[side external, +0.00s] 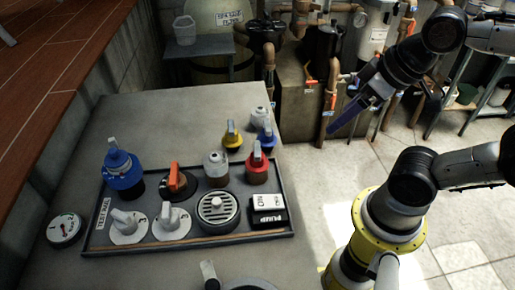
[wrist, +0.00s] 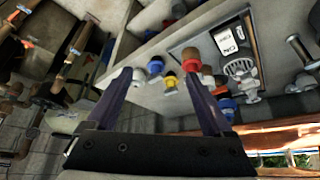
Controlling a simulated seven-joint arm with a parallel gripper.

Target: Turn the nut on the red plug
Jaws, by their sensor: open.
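The red plug (side external: 257,162) stands upright at the back right of the grey panel tray (side external: 95,215) in the side view. It has a brown base and a grey nut (side external: 257,148) with a flat tab on top. In the wrist view the red plug (wrist: 192,66) shows just beyond the right fingertip, which partly hides it; its nut is hard to make out there. My gripper (side external: 335,128) hangs to the right of the counter, tilted down, apart from the plug. Its purple fingers are spread and empty, as the wrist view also shows (wrist: 158,75).
Beside the red plug stand a yellow plug (side external: 232,138), a blue plug (side external: 267,138), a grey-topped plug (side external: 216,168) and a pump switch (side external: 268,212). A large blue fitting (side external: 123,173) and an orange-handled valve (side external: 175,180) lie left. Pipes (side external: 333,85) stand behind my gripper.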

